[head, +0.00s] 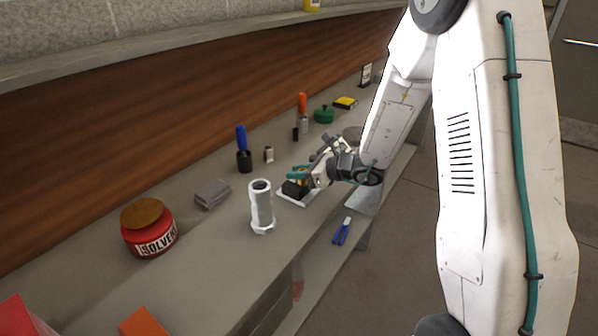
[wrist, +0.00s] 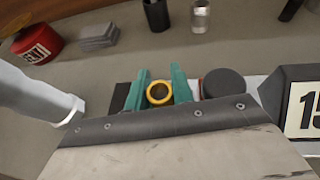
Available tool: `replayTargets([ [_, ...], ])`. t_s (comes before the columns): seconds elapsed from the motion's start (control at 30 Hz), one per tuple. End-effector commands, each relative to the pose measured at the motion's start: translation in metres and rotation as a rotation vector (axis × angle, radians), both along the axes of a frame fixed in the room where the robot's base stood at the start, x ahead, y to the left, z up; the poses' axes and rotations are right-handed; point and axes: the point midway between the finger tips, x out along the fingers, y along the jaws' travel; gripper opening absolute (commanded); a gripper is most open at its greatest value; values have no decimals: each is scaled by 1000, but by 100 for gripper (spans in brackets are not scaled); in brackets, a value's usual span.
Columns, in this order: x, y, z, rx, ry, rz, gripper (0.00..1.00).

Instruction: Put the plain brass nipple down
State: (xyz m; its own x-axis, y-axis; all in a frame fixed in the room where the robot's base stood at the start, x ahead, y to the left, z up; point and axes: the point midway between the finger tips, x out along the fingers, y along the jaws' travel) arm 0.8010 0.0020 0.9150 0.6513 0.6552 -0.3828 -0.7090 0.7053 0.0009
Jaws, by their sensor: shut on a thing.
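My gripper (head: 300,173) is low over the bench, near the middle of the head view. In the wrist view its two teal fingers (wrist: 160,90) stand on either side of the plain brass nipple (wrist: 159,94) and are shut on it. The nipple shows there as a yellow ring with a dark bore, seen end on. In the head view only a small yellow part of it shows between the fingers. A pale tray (head: 306,200) with dark parts lies just beneath the gripper. Whether the nipple touches anything below is hidden.
A silver pipe fitting (head: 261,207) stands left of the tray, near the bench's front edge. A grey folded cloth (head: 212,194) and a red solvent jar (head: 150,229) are farther left. A blue-handled brush (head: 242,148) stands behind. Blue pliers (head: 342,231) lie on a lower surface.

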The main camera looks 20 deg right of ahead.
Motion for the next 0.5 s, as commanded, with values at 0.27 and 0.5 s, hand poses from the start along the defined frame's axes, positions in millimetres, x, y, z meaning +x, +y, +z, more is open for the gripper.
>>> replayTargets([
  [0.27,0,-2,-3,0,0,-2,33],
  [0.5,0,-2,1,0,-2,-3,33],
])
